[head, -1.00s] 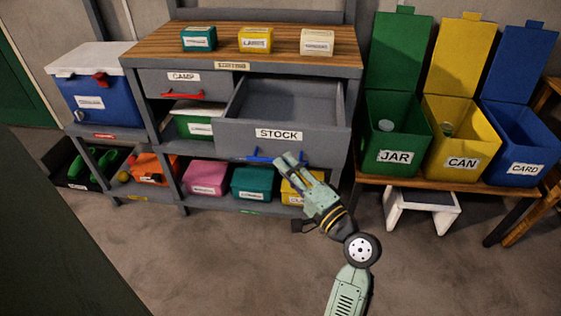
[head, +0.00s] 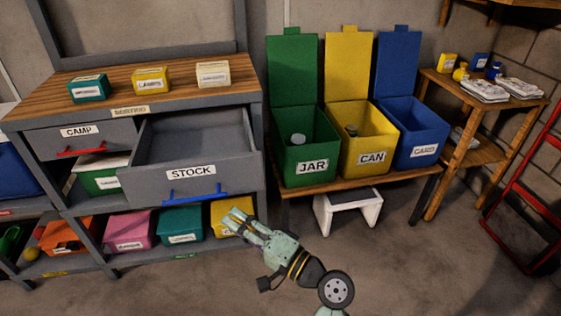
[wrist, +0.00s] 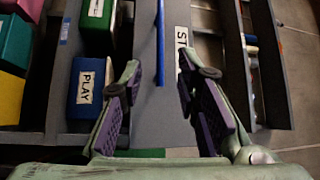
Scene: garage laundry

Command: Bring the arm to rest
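My arm reaches in from the bottom of the head view. My gripper (head: 237,217) is just below and to the right of the blue handle of the STOCK drawer (head: 192,171). In the wrist view its two purple-padded fingers (wrist: 158,75) are apart, with nothing held between them. The drawer front and blue handle (wrist: 160,45) show beyond the fingertips.
The CAMP drawer (head: 82,130) is shut. Open-lidded JAR (head: 308,165), CAN (head: 372,157) and CARD (head: 422,150) bins stand on a bench to the right. A step stool (head: 348,210) sits beneath. Floor at front right is clear.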

